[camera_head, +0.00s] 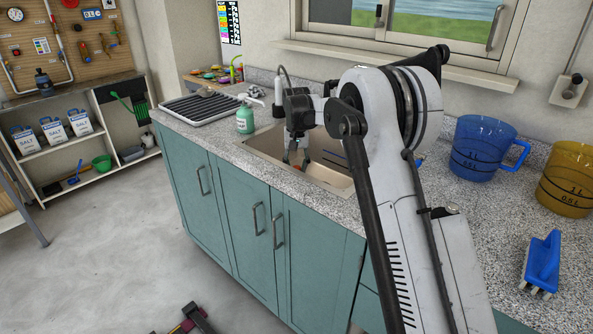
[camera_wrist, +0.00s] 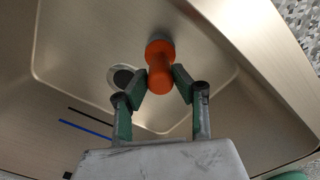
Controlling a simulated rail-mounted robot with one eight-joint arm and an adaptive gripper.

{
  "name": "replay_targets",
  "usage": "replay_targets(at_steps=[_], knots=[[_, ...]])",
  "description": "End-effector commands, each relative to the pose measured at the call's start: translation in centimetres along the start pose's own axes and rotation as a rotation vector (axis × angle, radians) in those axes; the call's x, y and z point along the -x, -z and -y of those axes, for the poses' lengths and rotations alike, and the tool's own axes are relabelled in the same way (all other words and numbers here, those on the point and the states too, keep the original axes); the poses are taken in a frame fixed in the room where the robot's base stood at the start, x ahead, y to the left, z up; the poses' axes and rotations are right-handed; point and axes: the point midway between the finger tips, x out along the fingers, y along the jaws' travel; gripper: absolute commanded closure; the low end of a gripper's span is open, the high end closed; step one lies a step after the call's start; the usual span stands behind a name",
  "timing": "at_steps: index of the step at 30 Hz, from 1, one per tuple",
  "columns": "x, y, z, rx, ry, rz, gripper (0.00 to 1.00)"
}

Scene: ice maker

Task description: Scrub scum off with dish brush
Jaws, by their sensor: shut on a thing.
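My gripper (camera_head: 298,158) reaches down into the metal sink (camera_head: 262,142). In the wrist view my gripper (camera_wrist: 160,88) is shut on an orange rounded handle (camera_wrist: 160,72), which looks like the dish brush. Its far end is a wider orange cap with a greyish part at the edge; bristles cannot be made out. It stands over the sink floor (camera_wrist: 215,60), next to the drain (camera_wrist: 122,77). Whether it touches the floor cannot be told. A black and a blue stripe (camera_wrist: 85,129) show on the sink at left. No scum can be clearly made out.
A green soap bottle (camera_head: 245,118) and a black drying rack (camera_head: 198,106) stand left of the sink. A blue jug (camera_head: 480,148), a yellow jug (camera_head: 568,180) and a blue brush (camera_head: 543,262) are on the counter at right. A window ledge (camera_head: 400,62) runs behind.

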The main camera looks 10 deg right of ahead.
Motion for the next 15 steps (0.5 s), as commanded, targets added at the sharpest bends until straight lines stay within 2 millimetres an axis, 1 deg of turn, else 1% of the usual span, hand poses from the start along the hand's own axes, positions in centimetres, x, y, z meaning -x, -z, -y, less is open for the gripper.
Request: replay_targets(at_steps=[1, 15], knots=[[0.7, 0.0, 0.0, 0.0, 0.0, 0.0, 1.0], [4.7, 0.0, 0.0, 0.0, 0.0, 0.0, 1.0]])
